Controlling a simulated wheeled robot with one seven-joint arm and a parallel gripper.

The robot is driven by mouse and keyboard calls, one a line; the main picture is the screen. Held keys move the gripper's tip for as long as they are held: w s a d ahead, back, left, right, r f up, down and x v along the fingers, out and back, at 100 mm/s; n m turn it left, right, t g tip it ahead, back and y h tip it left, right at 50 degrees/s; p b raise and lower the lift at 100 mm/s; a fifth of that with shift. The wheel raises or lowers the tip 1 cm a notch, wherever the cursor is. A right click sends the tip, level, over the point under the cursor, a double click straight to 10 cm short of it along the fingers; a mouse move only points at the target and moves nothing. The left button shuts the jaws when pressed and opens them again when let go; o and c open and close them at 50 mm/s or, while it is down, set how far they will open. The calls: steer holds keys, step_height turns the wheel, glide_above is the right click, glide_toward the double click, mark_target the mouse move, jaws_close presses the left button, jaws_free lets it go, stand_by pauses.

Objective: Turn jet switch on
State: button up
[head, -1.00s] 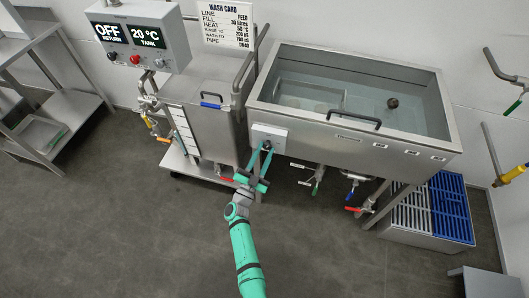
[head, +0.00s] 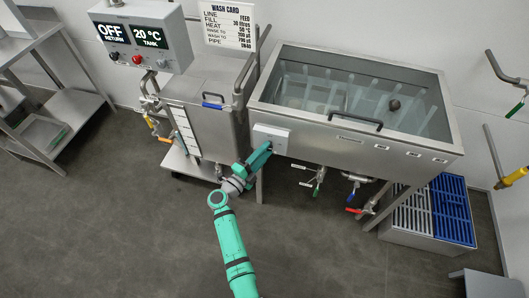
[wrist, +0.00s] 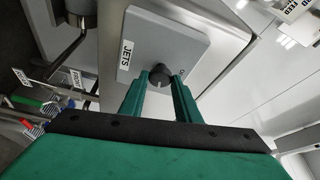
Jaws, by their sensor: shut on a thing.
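The jet switch is a round black knob (wrist: 159,74) with a light mark, on a grey box (wrist: 178,42) labelled JETS (wrist: 127,49) in the wrist view. In the head view the box (head: 270,134) sits on the front left of the steel tank. My gripper (wrist: 164,80) is shut on the knob, one green finger on each side. In the head view my gripper (head: 265,149) reaches the box's lower edge and hides the knob. The tank water (head: 350,100) shows several pale streaks.
A smaller steel tank (head: 205,115) on a wheeled frame stands at the left, with a control panel (head: 140,42) reading OFF and 20 °C. Valves with coloured handles (head: 318,180) hang below the big tank. The floor (head: 110,225) in front is clear.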

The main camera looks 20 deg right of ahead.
steer(key=shift+m+g+y, duration=0.4)
steer(key=shift+m, duration=0.7)
steer(key=shift+r, duration=0.1)
steer(key=o, duration=1)
steer(key=shift+w+a, duration=0.1)
steer(key=v, duration=1)
steer(key=shift+s+a, duration=0.25)
steer(key=shift+a, duration=0.05)
